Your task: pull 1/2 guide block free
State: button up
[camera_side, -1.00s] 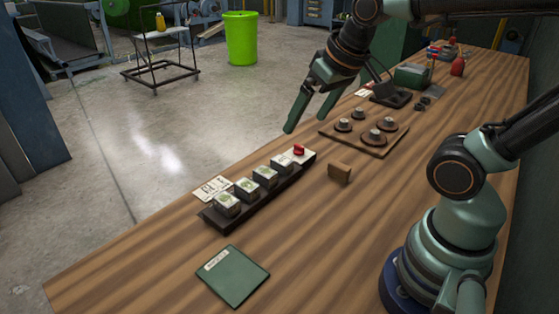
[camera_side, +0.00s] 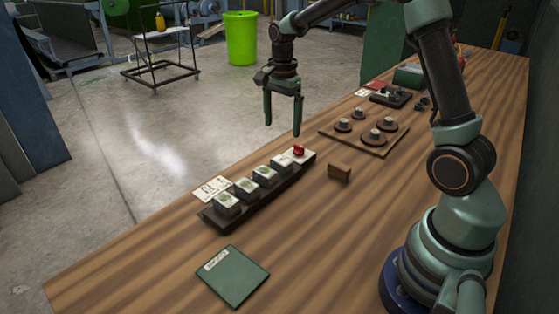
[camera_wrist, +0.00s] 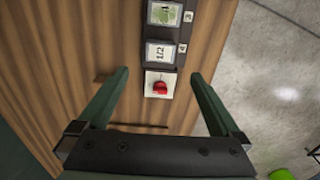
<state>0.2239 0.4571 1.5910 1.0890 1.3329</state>
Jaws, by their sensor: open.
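The 1/2 guide block (camera_side: 281,163) is a pale-topped dark block at the far end of a row in a dark rack (camera_side: 225,221). In the wrist view, the 1/2 guide block (camera_wrist: 160,54) shows its label up, in the place marked 4. A red knob (camera_side: 299,149) on a white plate sits just beyond it; the knob (camera_wrist: 160,87) also shows in the wrist view. My gripper (camera_side: 282,128) is open and empty, pointing down above that end of the rack. In the wrist view my gripper's fingers (camera_wrist: 159,76) are spread left and right of the rack end, touching no block.
Several other blocks stand along the rack, such as the nearest one (camera_side: 227,203). A small brown block (camera_side: 339,172) lies to the right. A wooden board with round pieces (camera_side: 350,143) lies behind. A green booklet (camera_side: 233,275) lies in front, with bare table around it.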

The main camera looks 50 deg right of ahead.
aim_at(282, 160)
notch_tip(282, 160, down, 12)
jog(key=shift+f, duration=0.15)
dwell(0.5)
jog(key=c, duration=1.3)
jog(key=o, duration=0.5)
jog(key=c, duration=0.5)
